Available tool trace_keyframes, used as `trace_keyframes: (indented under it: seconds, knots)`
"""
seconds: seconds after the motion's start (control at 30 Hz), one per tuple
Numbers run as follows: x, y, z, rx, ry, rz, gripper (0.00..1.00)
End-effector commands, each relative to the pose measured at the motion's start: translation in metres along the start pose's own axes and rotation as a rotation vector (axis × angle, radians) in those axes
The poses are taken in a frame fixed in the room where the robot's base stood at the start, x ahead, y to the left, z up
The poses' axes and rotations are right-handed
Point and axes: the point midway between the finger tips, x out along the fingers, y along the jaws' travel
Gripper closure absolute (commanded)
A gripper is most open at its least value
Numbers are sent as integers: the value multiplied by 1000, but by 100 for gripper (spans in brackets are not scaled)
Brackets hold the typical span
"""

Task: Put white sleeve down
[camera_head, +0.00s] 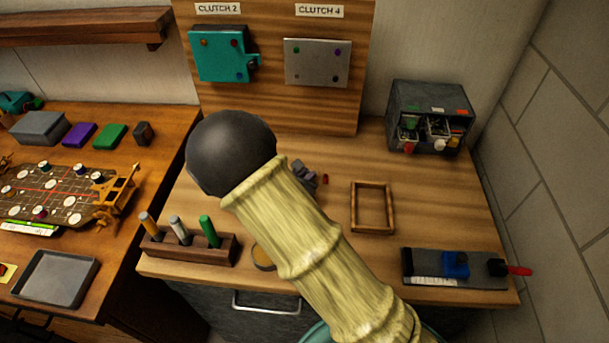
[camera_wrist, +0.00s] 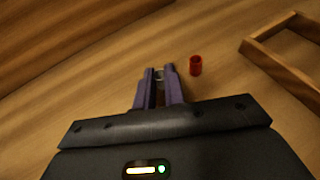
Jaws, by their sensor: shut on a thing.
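My gripper (camera_head: 309,174) is over the middle of the wooden worktop, partly hidden behind my own arm in the head view. In the wrist view, the two purple fingers of my gripper (camera_wrist: 159,76) are closed on a small pale ring-like piece, the white sleeve (camera_wrist: 158,74). Only a little of the sleeve shows between the fingertips. I cannot tell whether it touches the worktop. The sleeve is hidden in the head view.
A small red sleeve (camera_wrist: 195,65) stands just right of my fingertips. An empty wooden frame (camera_head: 373,208) lies further right. A peg rack (camera_head: 188,247) is at front left, a clamp fixture (camera_head: 455,268) at front right, and a grey bin unit (camera_head: 430,112) at back right.

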Motion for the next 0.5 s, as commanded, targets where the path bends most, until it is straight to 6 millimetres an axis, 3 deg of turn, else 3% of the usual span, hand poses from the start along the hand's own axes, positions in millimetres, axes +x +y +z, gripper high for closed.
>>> trace_keyframes:
  seconds: [0.17, 0.2, 0.3, 0.5]
  knots:
    - [1, 1, -5, -1, 0, 2, 100]
    - [0, 1, -4, -1, 0, 3, 83]
    - [-1, 2, -4, -3, 1, 6, 67]
    - [-2, 3, -4, -3, 1, 8, 67]
